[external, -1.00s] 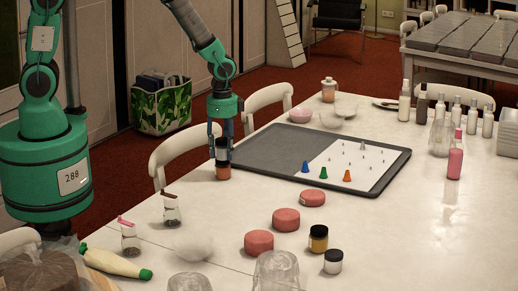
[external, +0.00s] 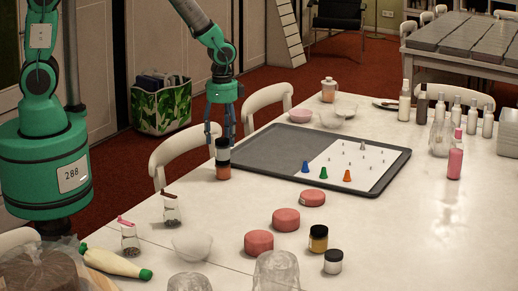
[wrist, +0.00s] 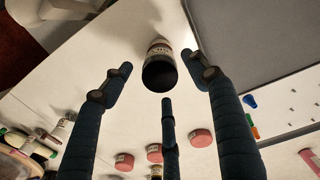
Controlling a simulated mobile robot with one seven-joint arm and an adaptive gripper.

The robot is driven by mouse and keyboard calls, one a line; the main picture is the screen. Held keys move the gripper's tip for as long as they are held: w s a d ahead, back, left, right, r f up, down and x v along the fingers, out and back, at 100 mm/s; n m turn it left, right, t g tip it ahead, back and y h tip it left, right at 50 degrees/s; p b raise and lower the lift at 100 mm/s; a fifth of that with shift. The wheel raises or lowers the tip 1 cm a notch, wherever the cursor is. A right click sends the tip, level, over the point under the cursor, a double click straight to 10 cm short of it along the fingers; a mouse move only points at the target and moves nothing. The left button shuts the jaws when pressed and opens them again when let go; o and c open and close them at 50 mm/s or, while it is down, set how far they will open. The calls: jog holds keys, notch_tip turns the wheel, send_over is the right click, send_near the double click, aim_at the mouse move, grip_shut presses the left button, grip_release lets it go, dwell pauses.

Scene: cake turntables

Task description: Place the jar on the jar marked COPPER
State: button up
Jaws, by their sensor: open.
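A jar with a black lid and pale label (external: 222,151) stands upright on top of a copper-coloured jar (external: 223,173) at the table's left edge, beside the grey tray. Any lettering on the lower jar is too small to read. In the wrist view the upper jar's dark lid (wrist: 159,75) shows between my spread fingers, apart from them; it largely hides the lower jar. My gripper (external: 220,134) is open and empty, pointing down just above the stack.
The grey tray (external: 258,150) with a white board and coloured cones lies right of the stack. A white chair (external: 188,150) stands close on the left. Pink discs (external: 286,219), a yellow-brown jar (external: 318,240) and a white jar (external: 333,262) stand nearer the front.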

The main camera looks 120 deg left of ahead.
aim_at(223, 140)
notch_tip(223, 140, up, 7)
jog(key=shift+r+p, duration=0.1)
jog(key=shift+p, duration=0.35)
dwell(0.5)
jog(key=shift+w+r, duration=0.1)
jog(key=w+d+r+m+t+y, duration=0.1)
jog(key=w+d+r+t, duration=0.15)
jog(key=d+r, duration=2.1)
jog(key=s+d+r+m+t, duration=0.1)
jog(key=s+d+r, duration=0.4)
jog(key=s+d, duration=0.2)
jog(key=s+d+r+t, duration=0.2)
jog(key=s+d+r, duration=0.3)
jog(key=s+d, duration=0.3)
jog(key=d, duration=0.4)
jog(key=shift+d+r+m+h, duration=0.25)
jog(key=shift+r+m+h, duration=0.15)
